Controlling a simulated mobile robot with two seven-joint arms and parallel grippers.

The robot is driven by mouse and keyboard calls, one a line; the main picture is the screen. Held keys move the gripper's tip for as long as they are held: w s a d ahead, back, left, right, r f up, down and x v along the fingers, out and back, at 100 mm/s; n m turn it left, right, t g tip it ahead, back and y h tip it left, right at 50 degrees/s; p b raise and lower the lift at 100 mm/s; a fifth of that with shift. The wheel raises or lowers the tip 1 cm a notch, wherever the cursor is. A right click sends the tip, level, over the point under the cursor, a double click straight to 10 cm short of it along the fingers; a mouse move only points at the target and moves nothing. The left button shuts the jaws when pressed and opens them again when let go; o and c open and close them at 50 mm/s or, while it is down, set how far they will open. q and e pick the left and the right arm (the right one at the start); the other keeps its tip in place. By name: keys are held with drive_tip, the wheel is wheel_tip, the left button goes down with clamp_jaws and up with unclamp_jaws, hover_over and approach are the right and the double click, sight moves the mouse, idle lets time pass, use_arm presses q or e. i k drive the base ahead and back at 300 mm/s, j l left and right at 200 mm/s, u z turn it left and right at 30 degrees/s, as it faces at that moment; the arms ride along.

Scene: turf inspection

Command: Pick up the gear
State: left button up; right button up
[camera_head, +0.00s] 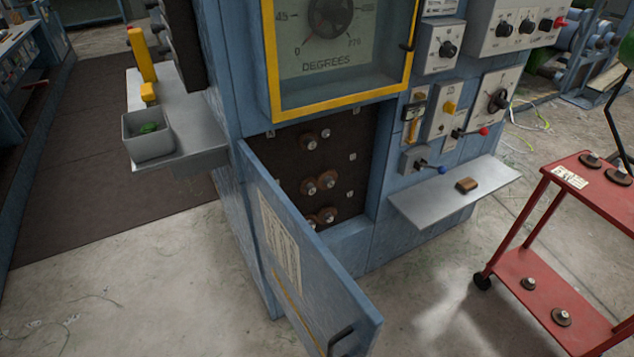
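Several small round parts that look like gears are in the head view. Inside the open blue cabinet (231,100), brown gears with pale metal hubs sit on a dark panel: one at the top (308,141), a pair in the middle (327,180) and a pair at the bottom (328,215). The red cart (565,255) carries more: a dark gear (591,160) on its top, another top gear (620,175) near the right edge, a small lower gear (528,284) and a larger lower gear (561,317). Neither gripper is in view.
The cabinet door (300,255) swings out toward me, with a black handle. A grey shelf (455,200) with a small brown block (467,185) juts out at right. A grey bin (148,148) holding something green sits on the left ledge. Floor between door and cart is clear.

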sight(592, 160)
drive_tip(key=z, duration=1.55)
drive_tip(key=l+u, duration=1.05)
drive_tip(key=u, duration=0.15)
drive_tip(key=l+u, duration=0.35)
drive_tip(key=u, duration=0.15)
drive_tip(key=l+u, duration=0.65)
drive_tip(key=u, duration=0.15)
drive_tip(key=l+u, duration=0.3)
drive_tip(key=i+l+u, duration=0.1)
drive_tip(key=u, duration=0.25)
drive_tip(key=l+u, duration=0.75)
drive_tip(key=l, duration=0.1)
